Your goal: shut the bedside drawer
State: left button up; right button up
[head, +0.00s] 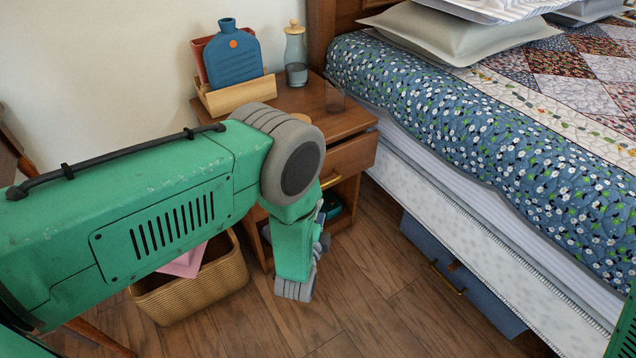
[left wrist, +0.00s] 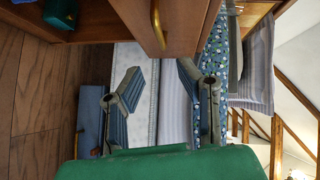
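The wooden bedside drawer (head: 352,158) is under the top of the nightstand (head: 285,98) in the head view, and its front appears to stand out a little from the body. Its brass handle (head: 331,181) is partly hidden by my left arm. In the left wrist view the drawer front (left wrist: 180,30) and brass handle (left wrist: 157,24) are at the top, just beyond my fingertips. My left gripper (left wrist: 160,68) is open and empty, its fingers apart and not visibly touching the drawer. In the head view my arm hides most of its fingers. My right gripper is out of view.
A wicker basket (head: 215,283) is on the floor below my arm. The bed (head: 480,130) with a blue under-bed box (head: 455,275) borders the right.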

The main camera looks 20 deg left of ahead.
aim_at(327, 183)
pick_arm(q)
jog(key=w+b, duration=0.1)
jog(key=w, duration=0.3)
jog(key=w+a+f+b, duration=0.1)
jog(key=w+b, duration=0.1)
jog(key=w, duration=0.2)
jog(key=w+f+b, duration=0.1)
jog(key=w, duration=0.3)
jog(key=shift+a, duration=0.15)
jog(key=shift+a+r, duration=0.1)
grip_shut()
